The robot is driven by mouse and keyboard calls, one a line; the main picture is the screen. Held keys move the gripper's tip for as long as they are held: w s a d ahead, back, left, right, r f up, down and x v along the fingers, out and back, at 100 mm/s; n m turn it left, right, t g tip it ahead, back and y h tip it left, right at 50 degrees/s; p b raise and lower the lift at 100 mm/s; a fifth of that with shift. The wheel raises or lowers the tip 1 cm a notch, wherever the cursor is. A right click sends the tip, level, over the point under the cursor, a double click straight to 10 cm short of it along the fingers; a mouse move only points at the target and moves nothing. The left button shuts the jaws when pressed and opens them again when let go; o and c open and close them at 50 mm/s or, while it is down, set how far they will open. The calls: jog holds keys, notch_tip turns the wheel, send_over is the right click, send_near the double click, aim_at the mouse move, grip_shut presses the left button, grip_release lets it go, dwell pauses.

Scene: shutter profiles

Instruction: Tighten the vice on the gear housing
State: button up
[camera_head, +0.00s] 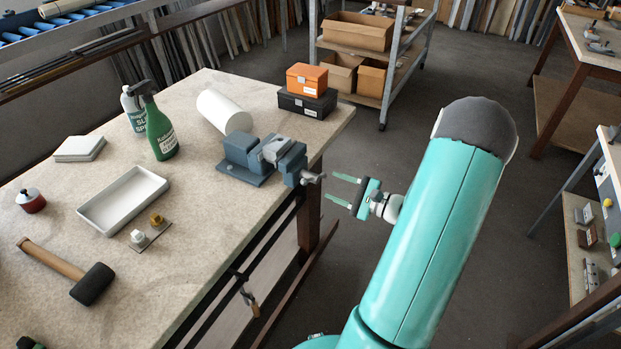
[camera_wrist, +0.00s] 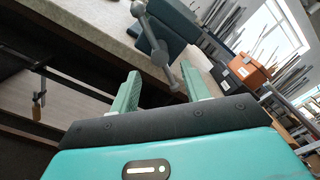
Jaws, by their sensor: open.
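The blue-grey vice (camera_head: 238,155) stands near the right edge of the bench, with a grey metal part (camera_head: 275,148), likely the gear housing, between its jaws. Its grey screw end and handle (camera_head: 311,178) stick out past the bench edge toward my gripper (camera_head: 339,188). My gripper is open and empty, a short way right of the handle, fingers pointing at it. In the wrist view the handle bar (camera_wrist: 149,34) slants down from upper left, its lower ball end appearing between my two fingers (camera_wrist: 160,80). The vice body (camera_wrist: 174,30) is behind; the housing is not clear there.
A white roll (camera_head: 222,110) and orange and black boxes (camera_head: 306,79) stand behind the vice. A green spray bottle (camera_head: 159,130), white tray (camera_head: 124,200) and mallet (camera_head: 68,271) are farther left. A clamp (camera_head: 249,300) hangs below the bench edge. The floor right of the bench is open.

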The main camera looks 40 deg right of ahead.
aim_at(313, 178)
jog(key=x, duration=0.8)
jog(key=shift+w, duration=0.1)
grip_shut()
